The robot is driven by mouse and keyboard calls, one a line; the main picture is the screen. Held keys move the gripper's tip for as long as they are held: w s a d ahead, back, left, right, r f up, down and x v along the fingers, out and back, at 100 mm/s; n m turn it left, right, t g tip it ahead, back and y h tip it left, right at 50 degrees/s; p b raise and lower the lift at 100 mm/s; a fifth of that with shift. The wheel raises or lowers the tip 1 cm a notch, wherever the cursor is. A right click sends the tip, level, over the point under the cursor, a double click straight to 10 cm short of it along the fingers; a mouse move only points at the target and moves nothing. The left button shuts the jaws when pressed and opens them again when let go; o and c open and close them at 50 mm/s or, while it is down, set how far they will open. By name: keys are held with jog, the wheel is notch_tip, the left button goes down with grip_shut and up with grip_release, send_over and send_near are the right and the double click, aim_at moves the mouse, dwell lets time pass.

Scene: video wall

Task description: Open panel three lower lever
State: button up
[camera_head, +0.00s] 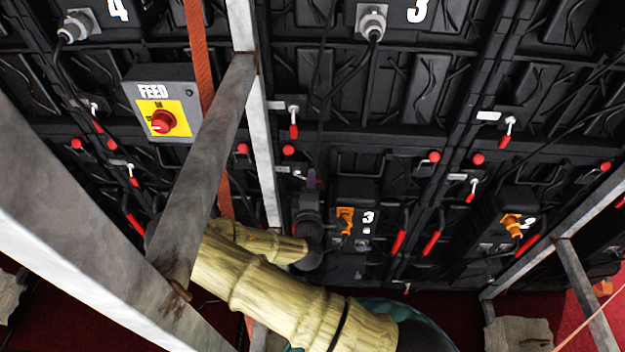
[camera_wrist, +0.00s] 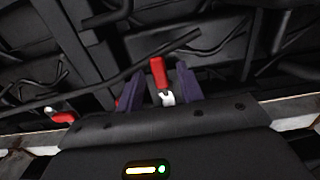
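Panel three is the black panel with a white 3 (camera_head: 419,11) at the top of the head view. A smaller black box marked 3 (camera_head: 367,217) with an orange connector (camera_head: 345,220) is at its lower part. My gripper (camera_head: 311,178) with purple fingers is up against the panel, left of that box. In the wrist view, a red-handled lever (camera_wrist: 158,73) with a white metal base stands between the two fingers (camera_wrist: 159,93). The fingers are apart, with gaps visible beside the lever. In the head view this lever is hidden or too small to tell.
A grey metal frame bar (camera_head: 215,150) crosses in front, left of my arm. A grey FEED box (camera_head: 162,103) with a red knob is at upper left. Other red levers (camera_head: 294,131) and handles (camera_head: 432,243) dot the wall. Another red handle (camera_wrist: 62,117) is left of the fingers.

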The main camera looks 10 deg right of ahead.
jog(key=s, duration=0.3)
jog(key=s+a+b, duration=0.1)
jog(key=s, duration=0.1)
jog(key=shift+s, duration=0.35)
jog(key=shift+d, duration=0.2)
